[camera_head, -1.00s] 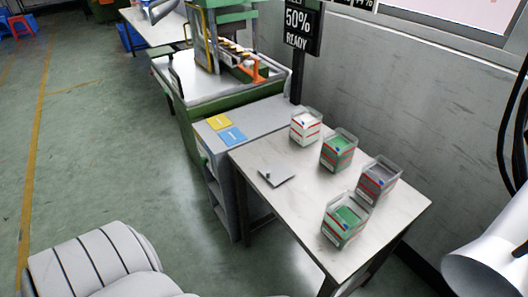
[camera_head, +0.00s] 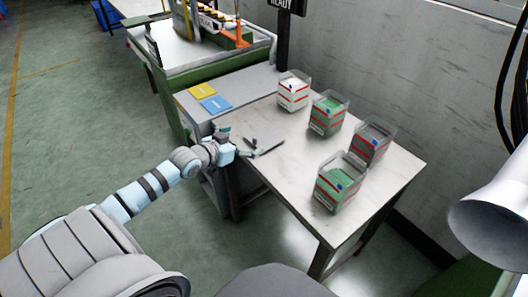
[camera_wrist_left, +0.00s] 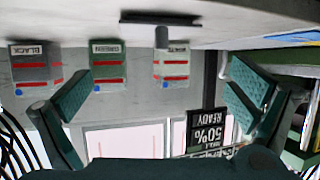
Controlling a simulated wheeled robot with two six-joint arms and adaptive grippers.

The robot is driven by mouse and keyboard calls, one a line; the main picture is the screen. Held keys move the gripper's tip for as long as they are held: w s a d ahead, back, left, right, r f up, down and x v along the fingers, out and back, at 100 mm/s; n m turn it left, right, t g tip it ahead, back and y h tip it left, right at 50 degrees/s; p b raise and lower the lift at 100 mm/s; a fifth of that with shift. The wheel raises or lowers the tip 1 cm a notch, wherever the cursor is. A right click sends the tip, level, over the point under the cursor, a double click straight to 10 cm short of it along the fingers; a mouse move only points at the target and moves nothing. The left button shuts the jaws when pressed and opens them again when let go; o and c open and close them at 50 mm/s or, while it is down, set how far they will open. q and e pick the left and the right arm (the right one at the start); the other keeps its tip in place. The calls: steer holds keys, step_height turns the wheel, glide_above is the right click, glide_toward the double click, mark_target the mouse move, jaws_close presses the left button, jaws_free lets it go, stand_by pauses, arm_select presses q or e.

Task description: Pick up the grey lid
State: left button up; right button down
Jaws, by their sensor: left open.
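The grey lid (camera_head: 267,143) is a thin flat plate with a small knob, lying on the pale table near its left edge. In the left wrist view, which is upside down, the lid (camera_wrist_left: 160,18) shows edge-on as a dark plate, with its knob between the fingers' lines. My left gripper (camera_head: 239,143) is at the table's left edge, just left of the lid, partly overlapping it in the picture. In the left wrist view my left gripper (camera_wrist_left: 160,97) is open and empty, its fingers wide apart. My right gripper is not in view.
Clear-walled bins stand on the table: white (camera_head: 293,93), green (camera_head: 328,116), dark grey (camera_head: 371,143) and another green (camera_head: 337,187). A grey cabinet top with yellow (camera_head: 203,92) and blue (camera_head: 216,104) cards adjoins. The front of the table (camera_head: 285,180) is bare.

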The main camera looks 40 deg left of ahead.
mark_target(254, 139)
arm_select(q)
steer(key=b+x, duration=0.2)
steer(key=x, duration=0.1)
steer(key=f+b+x, duration=0.1)
steer(key=b+x, duration=0.1)
steer(key=x, duration=0.1)
steer(key=shift+f, duration=0.25)
steer(key=shift+w, duration=0.25)
steer(key=shift+r, duration=0.1)
steer(key=shift+c, duration=0.4)
steer(key=c, duration=1.8)
steer(key=shift+c, duration=0.3)
steer(key=shift+r, duration=0.1)
